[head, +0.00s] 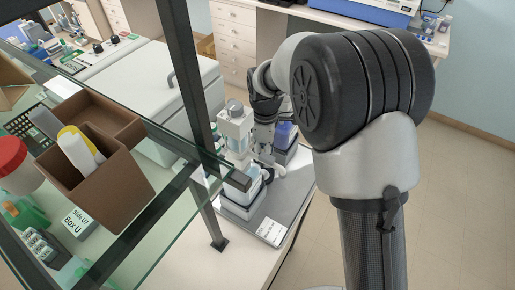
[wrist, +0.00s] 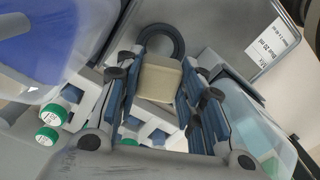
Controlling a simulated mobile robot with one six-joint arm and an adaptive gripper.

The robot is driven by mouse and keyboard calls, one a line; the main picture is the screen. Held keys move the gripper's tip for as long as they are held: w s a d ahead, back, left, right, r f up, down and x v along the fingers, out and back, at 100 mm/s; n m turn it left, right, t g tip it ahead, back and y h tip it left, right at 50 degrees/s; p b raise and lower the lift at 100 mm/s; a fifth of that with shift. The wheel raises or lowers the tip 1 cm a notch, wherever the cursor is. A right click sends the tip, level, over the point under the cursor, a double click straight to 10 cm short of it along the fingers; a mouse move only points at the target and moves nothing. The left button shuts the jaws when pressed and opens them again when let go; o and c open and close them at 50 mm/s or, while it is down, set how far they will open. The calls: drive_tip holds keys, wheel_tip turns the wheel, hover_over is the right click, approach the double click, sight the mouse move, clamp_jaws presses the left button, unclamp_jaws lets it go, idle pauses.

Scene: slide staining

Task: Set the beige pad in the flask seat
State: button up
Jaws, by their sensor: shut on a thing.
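The beige pad (wrist: 158,82) is a small block in the middle of the wrist view. My gripper (wrist: 160,72) is shut on it, with one blue-grey finger against each side. A dark ring (wrist: 178,37) on the grey tray shows just beyond the pad and looks like the flask seat. The pad's far edge overlaps the ring's near side in the picture; I cannot tell the height between them. In the head view my gripper (head: 264,135) is over the grey tray, and the pad and ring cannot be made out there.
The grey tray (head: 291,207) bears a white label. A blue-topped container (wrist: 50,40) is close on the left in the wrist view, with green-capped vials (wrist: 47,136) below. A clear bluish container (wrist: 250,125) is on the right. A glass shelf (head: 160,215) with a dark post (head: 187,75) stands left of my arm.

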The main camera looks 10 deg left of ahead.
drive_tip(key=shift+d+f+b, duration=0.15)
drive_tip(key=shift+f+b, duration=0.45)
drive_tip(key=shift+f, duration=0.25)
drive_tip(key=shift+f+b, duration=1.8)
drive_tip(key=shift+f, duration=0.5)
drive_tip(key=shift+f, duration=0.4)
drive_tip(key=o, duration=1.1)
drive_tip(key=shift+r, duration=0.1)
